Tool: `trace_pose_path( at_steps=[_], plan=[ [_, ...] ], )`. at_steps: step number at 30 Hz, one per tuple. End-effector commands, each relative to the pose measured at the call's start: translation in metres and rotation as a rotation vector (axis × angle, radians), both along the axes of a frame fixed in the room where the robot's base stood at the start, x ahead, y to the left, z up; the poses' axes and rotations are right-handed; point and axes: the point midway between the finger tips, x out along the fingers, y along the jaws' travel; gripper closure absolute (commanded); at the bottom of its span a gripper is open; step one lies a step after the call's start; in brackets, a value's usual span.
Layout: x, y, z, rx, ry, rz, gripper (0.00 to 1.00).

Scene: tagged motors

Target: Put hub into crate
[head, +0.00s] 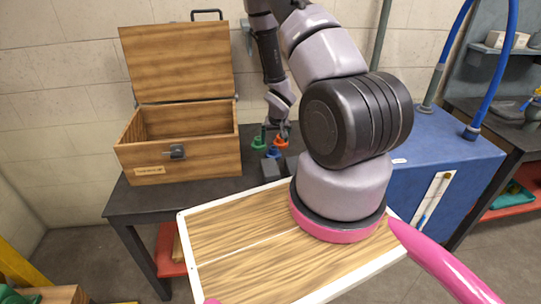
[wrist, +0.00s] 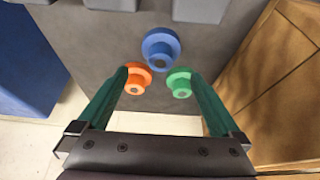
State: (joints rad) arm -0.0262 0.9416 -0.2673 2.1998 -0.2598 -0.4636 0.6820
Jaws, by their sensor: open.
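Three small flanged round pieces that look like hubs lie on the dark table beside the crate: an orange hub (head: 281,142), a green hub (head: 258,143) and a blue hub (head: 273,153). The wooden crate (head: 150,160) stands left of them with its lid raised open. My gripper (head: 276,130) points down over the hubs, open and empty. In the wrist view, the orange hub (wrist: 137,79) and green hub (wrist: 180,84) show between the fingertips, each close to one finger. The blue hub (wrist: 160,48) lies beyond them. Whether any finger touches a hub, I cannot tell.
Grey blocks (head: 271,169) stand on the dark table (head: 135,203) just in front of the hubs. A blue cabinet (head: 450,150) stands to the right. My wood-topped tray with a white rim is in the foreground. The crate's side (wrist: 280,80) is close at right in the wrist view.

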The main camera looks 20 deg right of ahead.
Motion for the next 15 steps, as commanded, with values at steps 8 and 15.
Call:
trace_pose_path(
  at_steps=[8,15],
  plan=[
    [0.01,-0.002,-0.026,0.0,0.0,0.001,0.0],
    [0.017,-0.003,-0.056,-0.001,0.002,0.004,0.0]
  ],
)
